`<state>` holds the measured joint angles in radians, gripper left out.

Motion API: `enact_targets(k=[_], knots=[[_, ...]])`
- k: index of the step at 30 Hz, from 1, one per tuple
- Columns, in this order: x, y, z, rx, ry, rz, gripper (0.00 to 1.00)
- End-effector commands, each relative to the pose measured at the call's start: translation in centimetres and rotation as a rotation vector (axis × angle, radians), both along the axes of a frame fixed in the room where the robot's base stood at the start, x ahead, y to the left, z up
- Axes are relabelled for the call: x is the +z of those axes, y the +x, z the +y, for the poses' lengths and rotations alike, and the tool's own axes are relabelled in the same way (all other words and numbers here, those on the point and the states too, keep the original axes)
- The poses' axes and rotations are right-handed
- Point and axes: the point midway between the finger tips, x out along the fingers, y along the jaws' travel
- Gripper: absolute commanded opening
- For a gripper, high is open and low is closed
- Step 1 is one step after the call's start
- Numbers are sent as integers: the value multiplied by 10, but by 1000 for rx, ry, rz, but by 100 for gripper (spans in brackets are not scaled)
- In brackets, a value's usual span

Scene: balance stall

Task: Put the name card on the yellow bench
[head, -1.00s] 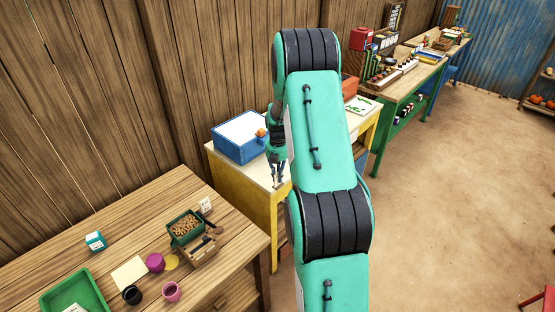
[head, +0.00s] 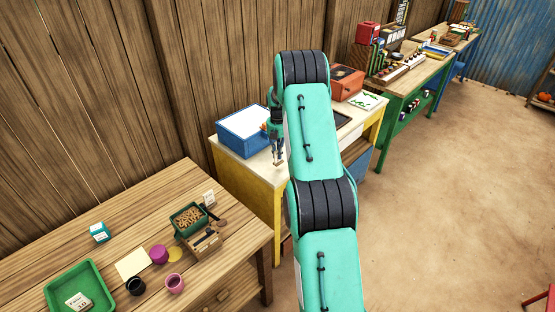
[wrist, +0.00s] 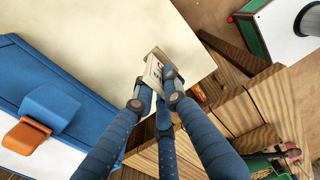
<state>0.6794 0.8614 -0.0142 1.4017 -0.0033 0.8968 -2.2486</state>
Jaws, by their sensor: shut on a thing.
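The name card (wrist: 157,72), a small white card with markings, is between the fingers of my gripper (wrist: 158,92) in the wrist view. In the head view my gripper (head: 279,162) points down near the front left corner of the yellow bench (head: 262,196), beside the blue box. The bench's cream top (wrist: 100,30) lies behind the card in the wrist view, with the card close to the top's edge. I cannot tell whether the card touches the top. My fingers hide part of the card.
A blue box (head: 244,131) with a white top stands on the bench, left of my gripper. A wooden table (head: 130,213) in front holds a green tray (head: 52,291), cups, a box of brown pieces (head: 187,217) and another white card (head: 209,197). An orange-red box (head: 346,82) stands farther back.

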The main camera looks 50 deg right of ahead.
Motion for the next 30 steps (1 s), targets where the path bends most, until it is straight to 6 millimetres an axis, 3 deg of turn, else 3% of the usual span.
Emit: enact_targets(k=[14, 24, 30], knots=[[-1, 4, -3, 0, -1, -1, 0], [-33, 4, -3, 0, 0, 0, 0], [-35, 4, -3, 0, -1, -1, 0]])
